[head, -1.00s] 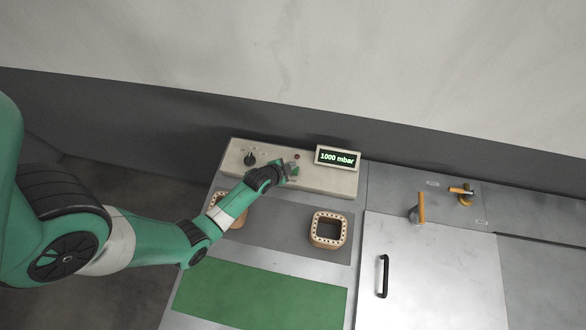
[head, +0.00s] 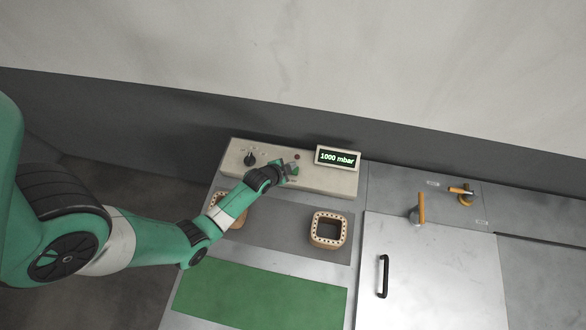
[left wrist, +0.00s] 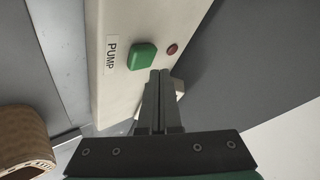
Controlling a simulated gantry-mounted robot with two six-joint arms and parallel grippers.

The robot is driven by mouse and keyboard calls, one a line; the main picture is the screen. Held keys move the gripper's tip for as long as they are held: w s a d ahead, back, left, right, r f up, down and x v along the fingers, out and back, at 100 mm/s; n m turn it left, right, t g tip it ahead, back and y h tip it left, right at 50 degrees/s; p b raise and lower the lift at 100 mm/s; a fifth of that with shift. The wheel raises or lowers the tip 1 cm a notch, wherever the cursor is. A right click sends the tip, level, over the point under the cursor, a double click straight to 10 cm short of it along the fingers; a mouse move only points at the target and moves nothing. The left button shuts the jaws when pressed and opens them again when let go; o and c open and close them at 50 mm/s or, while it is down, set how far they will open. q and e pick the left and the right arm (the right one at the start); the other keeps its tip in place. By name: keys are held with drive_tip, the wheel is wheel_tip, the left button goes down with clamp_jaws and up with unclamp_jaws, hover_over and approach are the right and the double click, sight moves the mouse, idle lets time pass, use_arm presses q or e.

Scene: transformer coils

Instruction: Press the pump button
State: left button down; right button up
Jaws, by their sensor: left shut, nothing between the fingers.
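The green pump button (left wrist: 142,57) sits on the beige control panel (left wrist: 116,22) beside a label reading PUMP, in the left wrist view. My left gripper (left wrist: 160,73) is shut and empty, with its fingertips just beside the button in that picture; I cannot tell whether they touch the panel. In the head view my left gripper (head: 291,170) is over the middle of the control panel (head: 330,182) and hides most of the button area. A small dark red lamp (left wrist: 172,49) is near the button. My right gripper does not show.
A display (head: 338,158) reading 1000 mbar stands on the panel's right end, and a black knob (head: 249,160) is on its left. A coil (head: 329,230) lies on the grey mat; another is partly behind my arm. A lidded chamber (head: 440,270) with a black handle is at right.

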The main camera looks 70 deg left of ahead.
use_arm(q)
drive_tip(key=shift+f, duration=0.15)
drive_tip(key=shift+f+b, duration=0.35)
drive_tip(key=shift+b, duration=0.05)
drive_tip(key=shift+f+b, duration=0.5)
drive_tip(key=shift+f, duration=0.05)
idle(0.7)
drive_tip(key=shift+r, duration=0.15)
drive_tip(key=shift+r+p, duration=0.9)
drive_tip(key=shift+p, duration=0.1)
drive_tip(key=shift+r, duration=0.1)
wheel_tip(320, 180, up, 6)
drive_tip(key=p, duration=0.5)
drive_tip(key=shift+p, duration=0.4)
